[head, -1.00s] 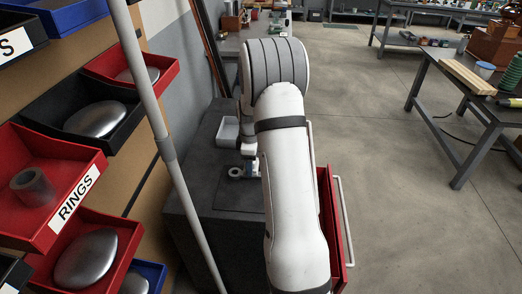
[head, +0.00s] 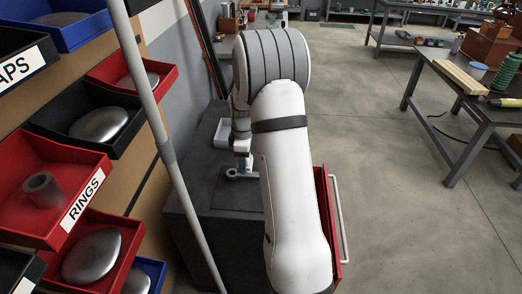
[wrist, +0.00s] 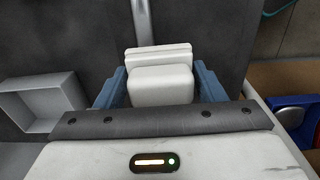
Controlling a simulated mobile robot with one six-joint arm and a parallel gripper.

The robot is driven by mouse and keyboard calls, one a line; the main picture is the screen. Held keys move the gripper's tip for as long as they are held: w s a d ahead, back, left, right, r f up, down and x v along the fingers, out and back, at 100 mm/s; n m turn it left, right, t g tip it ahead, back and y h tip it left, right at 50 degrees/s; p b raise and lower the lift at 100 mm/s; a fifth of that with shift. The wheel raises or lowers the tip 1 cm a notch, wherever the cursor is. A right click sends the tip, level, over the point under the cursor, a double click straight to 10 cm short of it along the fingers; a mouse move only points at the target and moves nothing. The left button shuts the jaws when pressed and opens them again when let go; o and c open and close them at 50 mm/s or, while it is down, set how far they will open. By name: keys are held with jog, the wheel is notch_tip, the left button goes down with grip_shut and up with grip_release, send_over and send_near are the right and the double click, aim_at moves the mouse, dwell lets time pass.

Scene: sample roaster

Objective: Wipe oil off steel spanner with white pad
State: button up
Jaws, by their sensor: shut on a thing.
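My gripper (wrist: 160,88) is shut on a white pad (wrist: 160,75), with a blue finger on each side of it. The steel spanner (wrist: 141,18) shows in the wrist view as a grey bar running up from behind the pad; the rest of it is hidden. In the head view a ring end of the spanner (head: 231,173) shows on the dark bench top, just left of my gripper (head: 243,168). I cannot tell whether the pad touches the spanner. No oil can be made out.
A pale open tray (wrist: 42,108) stands left of my gripper. A red drawer (head: 324,215) stands open at the bench's right side. Wall bins (head: 50,225) and a grey pole (head: 160,140) are at left.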

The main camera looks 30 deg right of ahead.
jog(key=shift+r+p, duration=0.55)
jog(key=shift+r, duration=0.65)
